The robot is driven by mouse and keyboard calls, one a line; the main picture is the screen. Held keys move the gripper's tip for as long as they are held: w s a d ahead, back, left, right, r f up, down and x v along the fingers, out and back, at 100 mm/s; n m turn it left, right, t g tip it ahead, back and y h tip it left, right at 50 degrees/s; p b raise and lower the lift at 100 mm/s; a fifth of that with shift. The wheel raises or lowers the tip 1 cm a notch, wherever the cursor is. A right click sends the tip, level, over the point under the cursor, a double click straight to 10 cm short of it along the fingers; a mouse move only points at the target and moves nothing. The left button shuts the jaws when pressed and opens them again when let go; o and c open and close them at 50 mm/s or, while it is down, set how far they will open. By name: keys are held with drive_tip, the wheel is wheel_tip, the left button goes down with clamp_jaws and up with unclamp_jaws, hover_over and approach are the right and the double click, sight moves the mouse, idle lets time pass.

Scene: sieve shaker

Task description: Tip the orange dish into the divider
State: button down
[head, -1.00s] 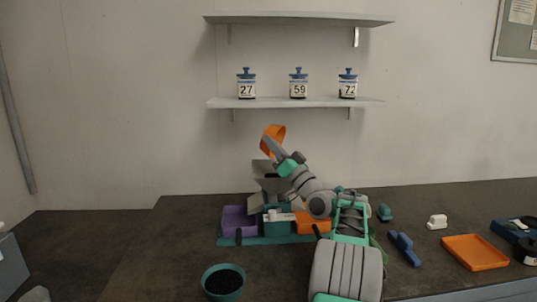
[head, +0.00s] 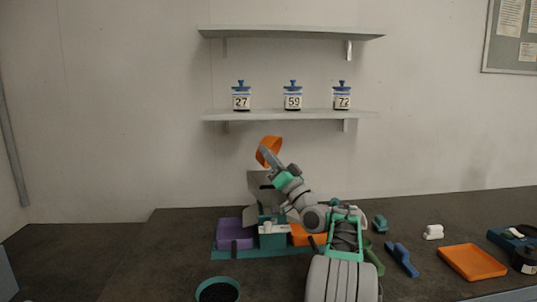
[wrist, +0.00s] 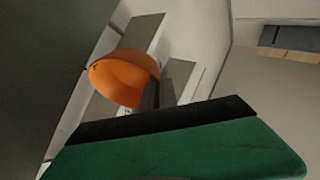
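The orange dish (head: 268,150) is held up on its side, steeply tilted, above the grey hopper top of the divider (head: 257,186). In the wrist view the dish (wrist: 122,78) shows a plain orange inside, with no contents that I can see. My gripper (head: 275,160) is shut on the dish's rim; a dark finger meets it in the wrist view. The divider stands on a teal base with a purple bin (head: 231,240) on the left and an orange bin (head: 304,239) on the right. My arm hides part of the divider's right side.
A teal pot (head: 218,283) of dark grains stands in front. An orange tray (head: 472,262), a blue piece (head: 401,258) and a white piece (head: 433,232) lie to the right. Numbered jars (head: 293,98) stand on the lower shelf above.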

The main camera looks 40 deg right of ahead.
drive_tip(key=shift+w+d+f+m, duration=0.1)
drive_tip(key=shift+f+m, duration=0.05)
drive_tip(key=shift+f, duration=0.3)
drive_tip(key=shift+w+f+m, duration=0.1)
drive_tip(key=shift+f+m, duration=0.05)
drive_tip(key=shift+f, duration=0.25)
drive_tip(key=w+r+n+g+p, duration=0.1)
drive_tip(key=g+p, duration=0.1)
drive_tip(key=p, duration=0.1)
drive_tip(key=shift+w+a+r+n+y, duration=0.35)
drive_tip(key=shift+r+n+y, duration=0.05)
drive_tip(key=shift+w+n+g+p, duration=0.25)
drive_tip(key=shift+n+g+p, duration=0.05)
drive_tip(key=shift+g+p, duration=0.3)
drive_tip(key=shift+a+r, duration=0.1)
drive_tip(key=shift+a, duration=0.05)
drive_tip(key=shift+g, duration=0.3)
